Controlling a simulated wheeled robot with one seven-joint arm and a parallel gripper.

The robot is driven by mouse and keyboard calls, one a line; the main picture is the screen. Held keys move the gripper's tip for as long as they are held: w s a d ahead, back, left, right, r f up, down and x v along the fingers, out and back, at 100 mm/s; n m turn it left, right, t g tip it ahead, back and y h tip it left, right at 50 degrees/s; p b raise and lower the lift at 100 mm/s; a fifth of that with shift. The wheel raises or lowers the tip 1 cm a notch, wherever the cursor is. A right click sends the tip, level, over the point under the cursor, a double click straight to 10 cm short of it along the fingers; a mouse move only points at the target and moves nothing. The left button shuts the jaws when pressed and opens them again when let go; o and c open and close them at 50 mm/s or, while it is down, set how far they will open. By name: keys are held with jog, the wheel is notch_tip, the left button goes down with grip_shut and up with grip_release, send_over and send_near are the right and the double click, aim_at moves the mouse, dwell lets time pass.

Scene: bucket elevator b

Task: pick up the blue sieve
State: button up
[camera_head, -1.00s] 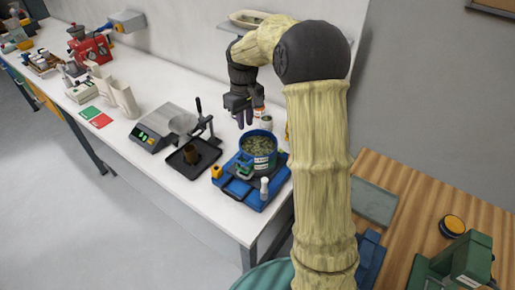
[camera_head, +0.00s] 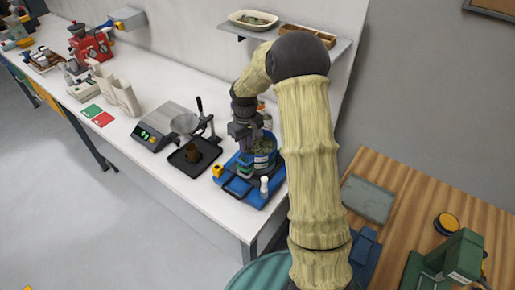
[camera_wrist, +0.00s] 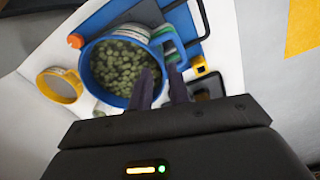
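The blue sieve (camera_head: 266,160), a round blue-rimmed vessel filled with green pieces, stands on a blue tray (camera_head: 246,192) on the white bench. In the wrist view its blue rim (camera_wrist: 88,88) and contents lie just beyond my fingers. A blue handle-like loop (camera_wrist: 166,34) sticks out at its right side. My gripper (camera_wrist: 158,88) has two dark fingers over the sieve's right edge, with a gap between them. In the head view my gripper (camera_head: 242,143) is above the sieve's left side and hides part of it. Contact with the rim cannot be told.
A scale (camera_head: 158,126), a black tray (camera_head: 193,158) with a brown cup and a lever stand are to the left. A small white bottle (camera_head: 264,187) stands at the tray's front. A yellow-rimmed round item (camera_wrist: 60,85) is beside the sieve. A shelf (camera_head: 290,38) hangs above.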

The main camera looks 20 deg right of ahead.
aim_at(248, 159)
jog(key=f+p, duration=0.1)
jog(key=f, duration=0.1)
jog(key=f+p, duration=0.1)
jog(key=f, duration=0.1)
jog(key=shift+w+d+f+p, duration=0.15)
jog(key=shift+d+f+p, duration=0.1)
jog(key=shift+p, duration=0.15)
jog(key=shift+a+f, duration=0.25)
jog(key=shift+d, duration=0.1)
